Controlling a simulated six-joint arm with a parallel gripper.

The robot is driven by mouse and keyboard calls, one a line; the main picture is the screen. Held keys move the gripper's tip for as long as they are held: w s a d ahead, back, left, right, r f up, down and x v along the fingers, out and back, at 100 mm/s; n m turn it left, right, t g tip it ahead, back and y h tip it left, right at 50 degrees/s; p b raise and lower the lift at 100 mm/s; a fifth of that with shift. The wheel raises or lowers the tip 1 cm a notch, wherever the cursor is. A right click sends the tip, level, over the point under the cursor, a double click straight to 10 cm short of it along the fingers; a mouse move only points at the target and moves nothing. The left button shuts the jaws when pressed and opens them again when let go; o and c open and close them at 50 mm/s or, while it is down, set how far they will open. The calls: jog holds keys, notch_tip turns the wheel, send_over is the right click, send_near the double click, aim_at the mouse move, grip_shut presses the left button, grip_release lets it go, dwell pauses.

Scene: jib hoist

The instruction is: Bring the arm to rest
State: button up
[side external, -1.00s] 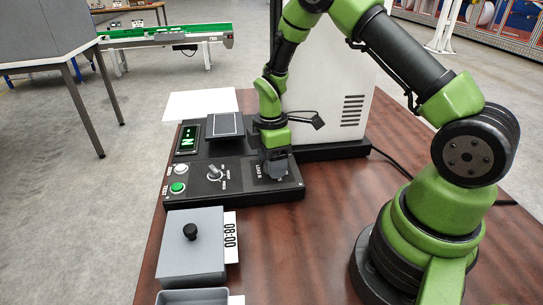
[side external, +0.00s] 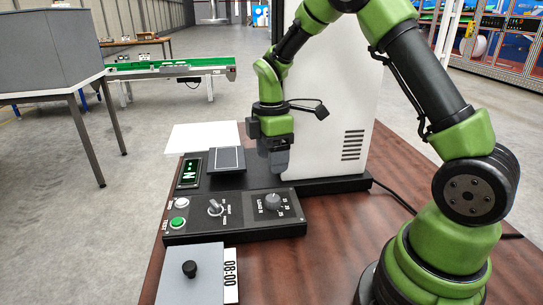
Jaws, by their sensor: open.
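My gripper (side external: 278,168) hangs pointing down above the back right part of the black control panel (side external: 240,232), clear of the load knob (side external: 272,202). It is open and I see nothing in it, though its fingers are small here. The load knob stands uncovered on the right of the panel, with number marks beside it. A mode switch (side external: 215,207) sits at the panel's middle. A green button (side external: 177,222) and a white button (side external: 181,203) are at its left. A dark display (side external: 189,170) shows green characters.
A white cabinet (side external: 345,130) stands right behind my gripper. A small tilted grey plate (side external: 227,160) is beside the display. A grey box with a black knob (side external: 189,270) and an "08:00" label (side external: 231,275) sit in front. Wooden tabletop (side external: 310,260) is bare to the right.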

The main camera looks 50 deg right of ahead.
jog(key=s+a+r+m+t, duration=0.3)
jog(key=s+r+m, duration=0.2)
jog(key=r, duration=0.3)
jog(key=s+a+r+m+t, duration=0.2)
jog(key=s+a+r+m, duration=0.25)
jog(key=s+r, duration=0.2)
jog(key=s+a+r+m+t+y, duration=0.1)
jog(key=s+m+t, duration=0.1)
jog(key=s+m, duration=0.4)
jog(key=shift+s+a+r+t+y, duration=0.2)
jog(key=shift+s+r+t+y, duration=0.1)
jog(key=shift+r+t, duration=0.1)
jog(key=shift+w, duration=0.1)
